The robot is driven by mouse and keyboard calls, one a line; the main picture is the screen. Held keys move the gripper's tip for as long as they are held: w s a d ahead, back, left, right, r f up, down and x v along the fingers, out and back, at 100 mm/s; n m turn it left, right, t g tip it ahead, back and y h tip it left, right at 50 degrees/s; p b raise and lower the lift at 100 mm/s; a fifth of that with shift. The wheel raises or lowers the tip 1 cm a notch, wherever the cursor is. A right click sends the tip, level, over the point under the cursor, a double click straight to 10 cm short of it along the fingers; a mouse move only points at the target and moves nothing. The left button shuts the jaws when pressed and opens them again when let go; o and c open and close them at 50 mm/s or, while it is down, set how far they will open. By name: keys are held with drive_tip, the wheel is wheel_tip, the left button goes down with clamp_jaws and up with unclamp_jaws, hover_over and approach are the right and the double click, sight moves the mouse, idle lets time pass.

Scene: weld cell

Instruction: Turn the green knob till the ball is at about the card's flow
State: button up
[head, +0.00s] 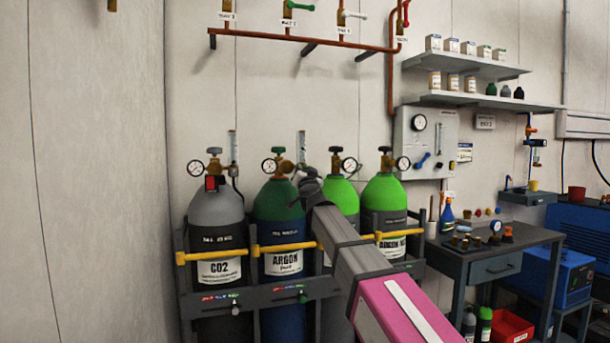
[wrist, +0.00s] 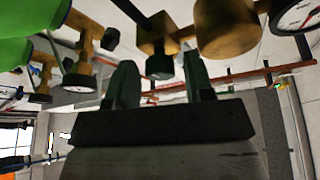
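My gripper (head: 309,180) is beside the brass regulator of the ARGON cylinder (head: 278,209) in the head view; its fingers are hard to make out there. In the wrist view my gripper (wrist: 161,85) has its two dark fingers apart with nothing gripped. A small dark knob (wrist: 159,66) on a brass fitting shows in the gap beyond the fingers; its colour is too dark to be sure of. A clear flow tube (head: 301,145) stands above the ARGON regulator, its ball too small to see. A green handwheel (head: 278,150) tops that cylinder. I cannot tell which card is meant.
A grey CO2 cylinder (head: 217,215) stands left, and green-topped cylinders, one marked ARGON (head: 384,193), stand right. Yellow bars (head: 287,247) cross their fronts. Gauges and brass fittings crowd the gripper; a large brass body (wrist: 226,27) is close. A workbench (head: 490,249) stands further right.

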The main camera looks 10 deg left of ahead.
idle(0.3)
drive_tip(key=v, duration=1)
drive_tip(key=shift+s+d+f, duration=0.15)
drive_tip(key=shift+s, duration=0.2)
drive_tip(key=shift+f, duration=0.1)
drive_tip(key=w+d+f+n+g, duration=0.1)
drive_tip(key=d+f+n+g, duration=0.3)
drive_tip(key=f, duration=0.8)
drive_tip(key=w+d+f+m+g, duration=0.1)
drive_tip(key=d+f+g, duration=0.2)
drive_tip(key=d+f, duration=0.6)
drive_tip(key=w+d+f+n+g, duration=0.1)
drive_tip(key=d+f+n+g, duration=0.15)
drive_tip(key=f, duration=1.15)
drive_tip(key=s+d+f+m+g+h, duration=0.2)
drive_tip(key=s+d+f+g, duration=0.3)
drive_tip(key=s+d+f, duration=0.4)
drive_tip(key=s+d+f+m+g+h, duration=0.2)
drive_tip(key=s+d+f+g+h, duration=0.3)
drive_tip(key=d+f, duration=1)
drive_tip(key=s+d+g, duration=0.1)
drive_tip(key=s, duration=0.2)
drive_tip(key=shift+s+d+f+m+h, duration=0.15)
drive_tip(key=shift+s+d+m+h, duration=0.15)
drive_tip(key=shift+s+d+m, duration=0.1)
